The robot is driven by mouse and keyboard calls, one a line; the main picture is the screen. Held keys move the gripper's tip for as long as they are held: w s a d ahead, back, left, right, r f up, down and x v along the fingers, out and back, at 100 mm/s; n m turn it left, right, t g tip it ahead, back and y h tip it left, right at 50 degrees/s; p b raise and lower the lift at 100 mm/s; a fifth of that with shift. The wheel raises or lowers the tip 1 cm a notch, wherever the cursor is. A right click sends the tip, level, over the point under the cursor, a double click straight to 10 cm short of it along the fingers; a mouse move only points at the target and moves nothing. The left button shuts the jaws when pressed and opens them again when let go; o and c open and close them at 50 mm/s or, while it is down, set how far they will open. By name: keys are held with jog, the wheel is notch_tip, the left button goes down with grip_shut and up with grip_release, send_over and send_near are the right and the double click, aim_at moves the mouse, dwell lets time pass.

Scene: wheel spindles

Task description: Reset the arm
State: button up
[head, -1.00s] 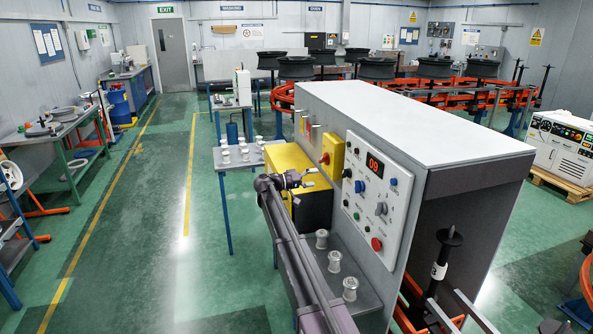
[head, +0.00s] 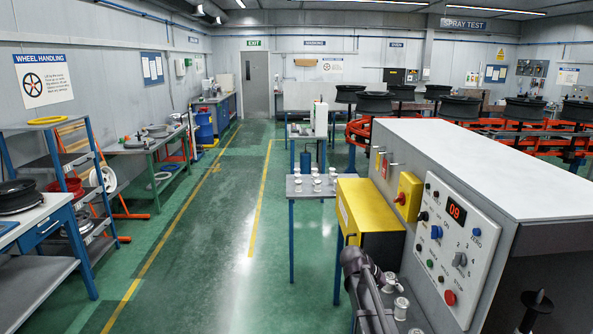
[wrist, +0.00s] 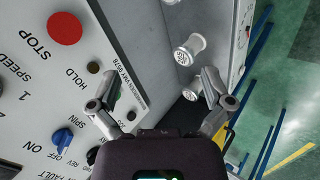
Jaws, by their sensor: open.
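My gripper (wrist: 160,88) is open and empty in the wrist view, its two grey fingers spread wide. The control panel (wrist: 70,85) is on its left and silver spindle-like pieces (wrist: 189,49) are beyond its right finger. In the head view, my dark arm stands at the lower middle, beside the panel cabinet (head: 470,160); the fingers are not clear there. Silver pieces (head: 401,308) stand on the grey shelf right of my arm.
A yellow box (head: 372,222) stands on the bench behind my arm. A small table (head: 305,190) holds several silver pieces. A shelf rack (head: 75,170) and workbench (head: 35,225) line the left. The green aisle (head: 200,265) is open.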

jog(key=s+a+f+n+y, duration=0.1)
jog(key=s+a+y, duration=0.3)
jog(key=s, duration=0.5)
jog(key=s+a+f+n+y, duration=0.1)
jog(key=s+a+f+y, duration=0.2)
jog(key=s+a, duration=0.4)
jog(key=s+y, duration=0.1)
jog(key=s, duration=0.1)
jog(key=shift+s+f, duration=0.3)
jog(key=shift+s, duration=0.1)
